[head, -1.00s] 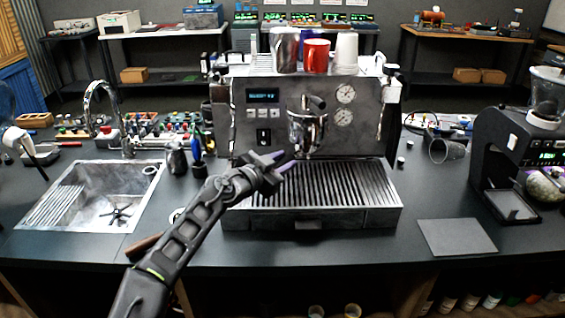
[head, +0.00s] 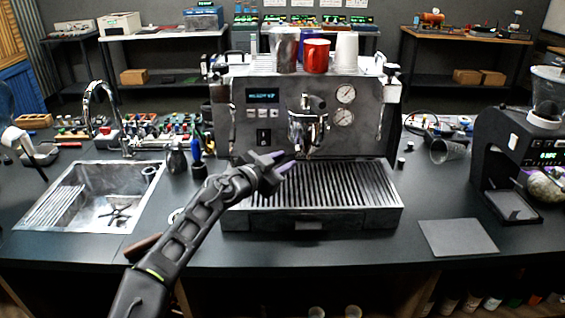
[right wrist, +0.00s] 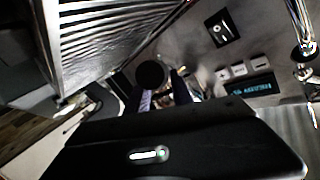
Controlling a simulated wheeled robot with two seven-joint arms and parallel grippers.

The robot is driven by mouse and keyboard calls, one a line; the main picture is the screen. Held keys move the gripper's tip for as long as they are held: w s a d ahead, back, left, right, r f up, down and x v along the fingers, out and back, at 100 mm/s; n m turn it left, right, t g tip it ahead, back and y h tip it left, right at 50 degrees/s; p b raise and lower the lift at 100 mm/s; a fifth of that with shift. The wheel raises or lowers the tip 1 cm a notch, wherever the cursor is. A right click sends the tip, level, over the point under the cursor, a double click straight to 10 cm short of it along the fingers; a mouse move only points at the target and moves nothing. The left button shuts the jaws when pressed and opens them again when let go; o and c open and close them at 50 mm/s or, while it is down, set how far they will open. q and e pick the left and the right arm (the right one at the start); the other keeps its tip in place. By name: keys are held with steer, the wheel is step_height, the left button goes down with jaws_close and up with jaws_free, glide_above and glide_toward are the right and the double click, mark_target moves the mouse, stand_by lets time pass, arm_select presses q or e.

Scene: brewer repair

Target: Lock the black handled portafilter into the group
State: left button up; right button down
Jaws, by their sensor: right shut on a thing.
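The espresso machine (head: 345,85) stands on the counter, its chrome group (head: 306,128) at the front above the slatted drip tray (head: 350,185). My right gripper (head: 283,167) is just left of and below the group, above the tray's back left part. It is shut on what seems to be the black portafilter handle; in the right wrist view a round black end (right wrist: 150,74) shows at the fingertips. The gripper hides most of the handle, and I cannot tell how the portafilter's head sits in the group. My left gripper is not in view.
A red mug (head: 316,56), a steel jug (head: 285,50) and white cups (head: 347,50) stand on the machine. The sink (head: 95,195) is left, the grinder (head: 520,150) right. A brown handle-like piece (head: 143,246) is partly behind my arm. A flat dark mat (head: 458,238) lies front right.

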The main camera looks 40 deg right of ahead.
steer(key=shift+b, duration=0.7)
stand_by(0.7)
steer(key=shift+r, duration=0.45)
stand_by(0.7)
steer(key=shift+b, duration=0.45)
steer(key=shift+r, duration=0.45)
stand_by(0.8)
steer(key=shift+b, duration=0.35)
stand_by(0.5)
steer(key=shift+r, duration=0.35)
stand_by(0.7)
steer(key=shift+b, duration=0.3)
stand_by(0.3)
steer(key=shift+r, duration=0.35)
stand_by(0.9)
